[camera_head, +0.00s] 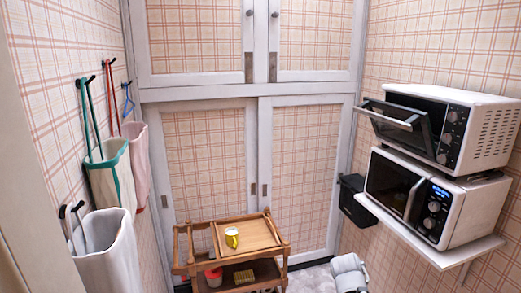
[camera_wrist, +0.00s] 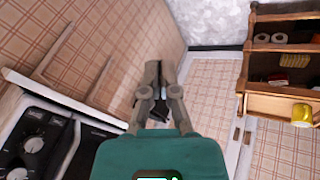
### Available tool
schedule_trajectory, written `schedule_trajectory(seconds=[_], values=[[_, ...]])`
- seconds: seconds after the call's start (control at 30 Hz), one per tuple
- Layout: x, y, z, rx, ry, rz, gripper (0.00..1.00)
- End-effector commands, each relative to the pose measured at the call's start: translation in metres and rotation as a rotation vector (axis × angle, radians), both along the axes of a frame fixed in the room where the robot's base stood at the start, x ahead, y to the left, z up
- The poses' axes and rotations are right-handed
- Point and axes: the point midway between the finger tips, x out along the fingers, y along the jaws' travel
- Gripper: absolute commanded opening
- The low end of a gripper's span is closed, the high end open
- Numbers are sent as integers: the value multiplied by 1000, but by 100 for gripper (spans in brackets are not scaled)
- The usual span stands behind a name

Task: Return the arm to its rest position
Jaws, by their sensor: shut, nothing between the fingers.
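My gripper (camera_wrist: 160,68) shows in the wrist view with its two grey fingers together and nothing between them. It is in free air, with the wall, the cabinet doors and the floor beyond it. In the head view the gripper itself cannot be made out. A white and grey rounded part at the bottom right there looks like part of my arm.
A wooden trolley (camera_head: 202,229) with a yellow mug (camera_head: 232,238) stands before the cabinet doors (camera_head: 210,150). At right, a toaster oven (camera_head: 488,137) with its door tilted open sits above a microwave (camera_head: 465,215) on a wall shelf (camera_head: 480,249). Bags (camera_head: 108,178) hang at left.

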Motion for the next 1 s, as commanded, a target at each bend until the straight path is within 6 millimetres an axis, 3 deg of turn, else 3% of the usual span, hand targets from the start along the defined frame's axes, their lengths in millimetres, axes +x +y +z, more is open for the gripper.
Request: schedule_trajectory(seconds=[0.03,0.2,0.4,0.57,1.0], values=[[-8,20,-7,63,44,9,0],[-33,81,-22,259,192,52,0],[-55,125,-26,398,305,99,0],[-60,134,-26,430,333,112,0],[-60,134,-26,430,331,112,0]])
